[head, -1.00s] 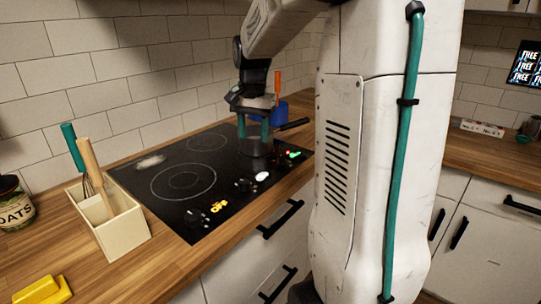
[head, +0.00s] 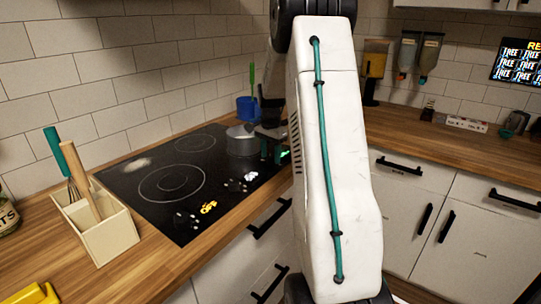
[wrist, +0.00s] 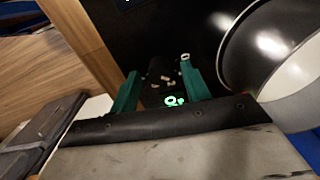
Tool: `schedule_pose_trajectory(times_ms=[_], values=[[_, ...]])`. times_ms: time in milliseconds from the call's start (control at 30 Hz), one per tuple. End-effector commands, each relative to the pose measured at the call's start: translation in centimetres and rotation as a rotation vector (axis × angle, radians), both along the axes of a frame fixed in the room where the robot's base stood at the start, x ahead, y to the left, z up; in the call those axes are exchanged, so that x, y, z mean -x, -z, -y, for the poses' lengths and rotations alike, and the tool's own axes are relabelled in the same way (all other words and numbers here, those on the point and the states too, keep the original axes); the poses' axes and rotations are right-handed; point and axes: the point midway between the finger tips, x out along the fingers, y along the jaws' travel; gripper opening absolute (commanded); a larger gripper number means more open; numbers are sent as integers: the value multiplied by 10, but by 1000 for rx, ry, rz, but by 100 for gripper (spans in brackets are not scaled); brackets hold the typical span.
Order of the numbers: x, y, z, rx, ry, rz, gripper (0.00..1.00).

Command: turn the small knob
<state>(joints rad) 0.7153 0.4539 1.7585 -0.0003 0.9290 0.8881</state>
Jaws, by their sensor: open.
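The black cooktop (head: 215,165) has dark knobs along its front edge. Two knobs (head: 236,186) show at the front middle and others (head: 185,219) at the front left, by a yellow lit sign. In the wrist view, a dark small knob (wrist: 161,74) lies between the teal fingers of my gripper (wrist: 159,66), which are apart, with green lit symbols just below it. I cannot tell whether either finger touches it. In the head view my gripper (head: 272,150) is low over the cooktop's right end, and that knob is hidden there.
A metal pot (head: 240,141) stands close beside my gripper, and its shiny side (wrist: 262,50) shows in the wrist view. A blue container (head: 247,107) is behind it. A utensil holder (head: 102,232) stands left of the cooktop. The counter at right is mostly clear.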

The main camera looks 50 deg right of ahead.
Motion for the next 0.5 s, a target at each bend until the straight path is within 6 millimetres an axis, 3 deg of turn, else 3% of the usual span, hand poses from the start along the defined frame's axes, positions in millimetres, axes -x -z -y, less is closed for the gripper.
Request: schedule_pose_trajectory(times_ms=[333,367,500], values=[[0,6,0,0,-1,0,47],[0,6,0,0,-1,0,41],[0,6,0,0,-1,0,2]])
